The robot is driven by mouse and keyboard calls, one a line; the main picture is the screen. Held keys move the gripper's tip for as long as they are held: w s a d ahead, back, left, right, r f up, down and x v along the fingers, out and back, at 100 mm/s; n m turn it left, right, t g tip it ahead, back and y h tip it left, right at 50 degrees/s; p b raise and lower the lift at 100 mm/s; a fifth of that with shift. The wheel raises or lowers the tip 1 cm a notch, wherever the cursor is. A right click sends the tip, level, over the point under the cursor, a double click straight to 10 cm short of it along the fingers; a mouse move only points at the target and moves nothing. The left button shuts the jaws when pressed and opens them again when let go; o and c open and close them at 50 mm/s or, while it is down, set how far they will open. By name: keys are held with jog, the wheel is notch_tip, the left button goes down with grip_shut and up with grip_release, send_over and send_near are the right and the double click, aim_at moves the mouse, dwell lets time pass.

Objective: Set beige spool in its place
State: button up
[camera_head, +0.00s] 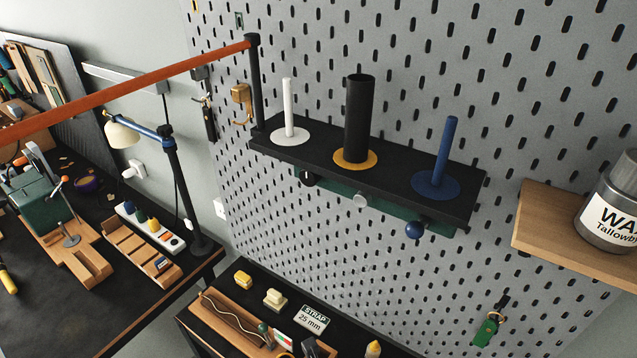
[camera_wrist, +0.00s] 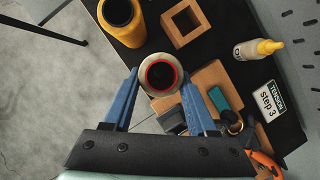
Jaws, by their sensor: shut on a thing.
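In the wrist view my gripper (camera_wrist: 160,78) has its blue fingers closed on the two sides of the beige spool (camera_wrist: 144,86). The spool is seen end-on, with a red ring around a dark centre. It appears above a dark bench; its height cannot be told. In the head view a black shelf (camera_head: 300,153) on the pegboard carries three bare posts: a thin white post (camera_head: 289,108) on a white disc, a thick black post (camera_head: 358,118) on a yellow disc, and a thin blue post (camera_head: 447,145) on a blue disc. My gripper and the spool are outside the head view.
An orange bar (camera_head: 130,91) runs from a black upright at the shelf's left end. A wooden shelf with a jar (camera_head: 610,215) is at right.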

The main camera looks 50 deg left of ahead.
notch_tip(320, 180, up, 12)
jog(key=p, duration=0.7)
